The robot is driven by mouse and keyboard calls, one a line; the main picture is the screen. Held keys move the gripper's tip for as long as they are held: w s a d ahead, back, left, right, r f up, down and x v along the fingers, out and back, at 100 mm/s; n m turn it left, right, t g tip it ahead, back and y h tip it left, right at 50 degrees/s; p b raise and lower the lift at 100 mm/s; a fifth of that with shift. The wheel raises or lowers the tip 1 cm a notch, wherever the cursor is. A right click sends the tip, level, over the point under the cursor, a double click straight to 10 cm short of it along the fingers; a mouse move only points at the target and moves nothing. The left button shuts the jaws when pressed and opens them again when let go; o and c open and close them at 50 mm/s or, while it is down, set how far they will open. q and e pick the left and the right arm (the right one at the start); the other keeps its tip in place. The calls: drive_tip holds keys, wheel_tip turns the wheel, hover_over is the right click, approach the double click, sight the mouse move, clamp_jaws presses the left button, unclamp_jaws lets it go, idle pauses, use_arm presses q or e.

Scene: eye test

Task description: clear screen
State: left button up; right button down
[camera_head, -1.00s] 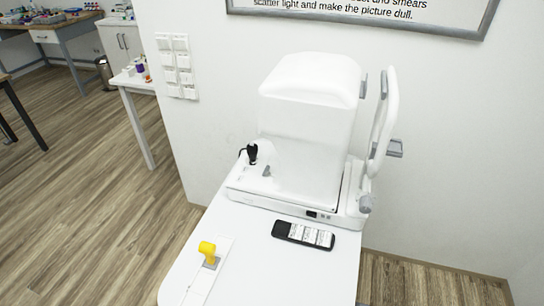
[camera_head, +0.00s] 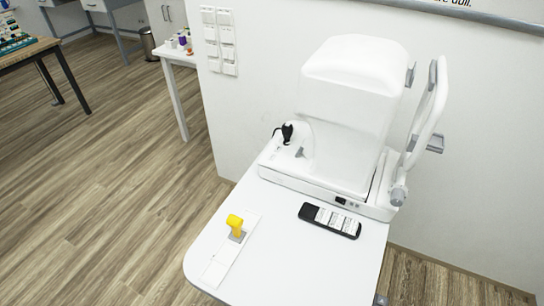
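A white eye-test machine (camera_head: 345,110) stands at the back of a white table (camera_head: 290,270), near the wall. Its large rounded housing faces me, and a white head-rest frame (camera_head: 430,105) stands at its right side. A black joystick-like part (camera_head: 286,132) sticks up at its left. I cannot make out a lit screen on it. A black remote (camera_head: 330,220) with white labels lies on the table in front of the machine. Neither of my grippers is in view.
A yellow-topped object (camera_head: 235,225) stands on a pale strip (camera_head: 228,258) at the table's left. A small white side table (camera_head: 177,60) with bottles is at the back left. A wooden-topped table (camera_head: 25,55) stands at the far left. The wood floor (camera_head: 110,180) between is open.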

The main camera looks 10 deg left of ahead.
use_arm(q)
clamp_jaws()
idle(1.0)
